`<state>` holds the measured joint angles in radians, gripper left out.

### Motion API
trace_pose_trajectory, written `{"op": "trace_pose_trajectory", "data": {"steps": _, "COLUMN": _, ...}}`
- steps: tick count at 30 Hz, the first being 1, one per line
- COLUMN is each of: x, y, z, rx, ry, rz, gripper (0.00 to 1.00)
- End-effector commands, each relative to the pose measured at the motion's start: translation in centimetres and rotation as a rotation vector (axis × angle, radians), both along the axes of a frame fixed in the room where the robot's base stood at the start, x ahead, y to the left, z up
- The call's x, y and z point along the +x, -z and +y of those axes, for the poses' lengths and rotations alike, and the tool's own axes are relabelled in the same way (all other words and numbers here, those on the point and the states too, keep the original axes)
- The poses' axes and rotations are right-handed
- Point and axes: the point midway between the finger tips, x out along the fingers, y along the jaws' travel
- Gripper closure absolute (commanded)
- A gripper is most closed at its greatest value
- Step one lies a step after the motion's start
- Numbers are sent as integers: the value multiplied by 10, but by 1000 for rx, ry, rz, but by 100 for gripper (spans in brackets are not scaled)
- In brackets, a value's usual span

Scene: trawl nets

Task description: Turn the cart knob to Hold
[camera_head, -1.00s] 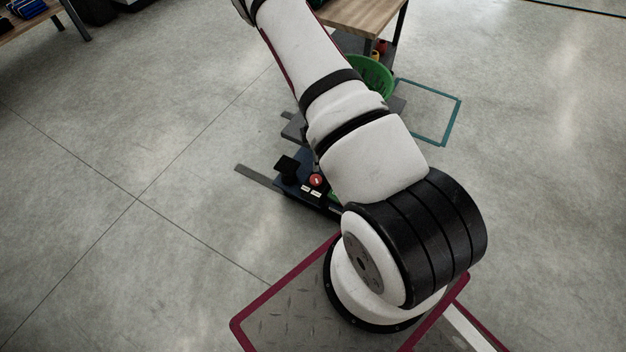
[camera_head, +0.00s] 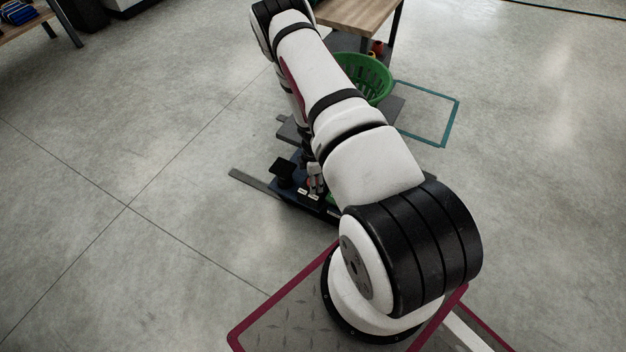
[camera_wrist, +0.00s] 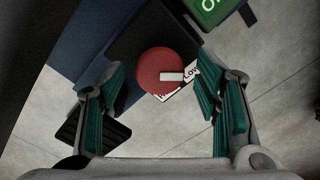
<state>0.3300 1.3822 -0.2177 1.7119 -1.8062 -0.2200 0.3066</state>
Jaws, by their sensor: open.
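The red round knob (camera_wrist: 150,82) with a white pointer bar is in the wrist view, on a black plate (camera_wrist: 150,36). The pointer lies toward the right of the picture, near a white label reading "Low" (camera_wrist: 191,72). A second label below the knob is partly hidden; only part of its lettering shows. My gripper (camera_wrist: 161,74) is open, with one teal-padded finger on each side of the knob and a visible gap on both sides. In the head view, my gripper (camera_head: 316,179) is over the dark blue cart panel (camera_head: 292,199) and hides the knob.
A green sign (camera_wrist: 212,10) with white lettering is at the wrist view's upper right. A black block (camera_head: 284,170) stands on the cart left of my gripper. A green basket (camera_head: 368,78) and a wooden table (camera_head: 350,14) are behind. Floor to the left is clear.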

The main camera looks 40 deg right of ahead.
Motion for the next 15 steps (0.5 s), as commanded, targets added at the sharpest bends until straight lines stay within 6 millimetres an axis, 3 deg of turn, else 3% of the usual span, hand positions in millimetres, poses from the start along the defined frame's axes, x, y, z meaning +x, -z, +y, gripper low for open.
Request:
{"op": "trace_pose_trajectory", "data": {"steps": 5, "x": 0, "y": 0, "z": 0, "rx": 0, "ry": 0, "rz": 0, "gripper": 43}}
{"op": "trace_pose_trajectory", "data": {"steps": 11, "x": 0, "y": 0, "z": 0, "rx": 0, "ry": 0, "rz": 0, "gripper": 88}}
{"op": "trace_pose_trajectory", "data": {"steps": 15, "x": 0, "y": 0, "z": 0, "rx": 0, "ry": 1, "rz": 0, "gripper": 90}}
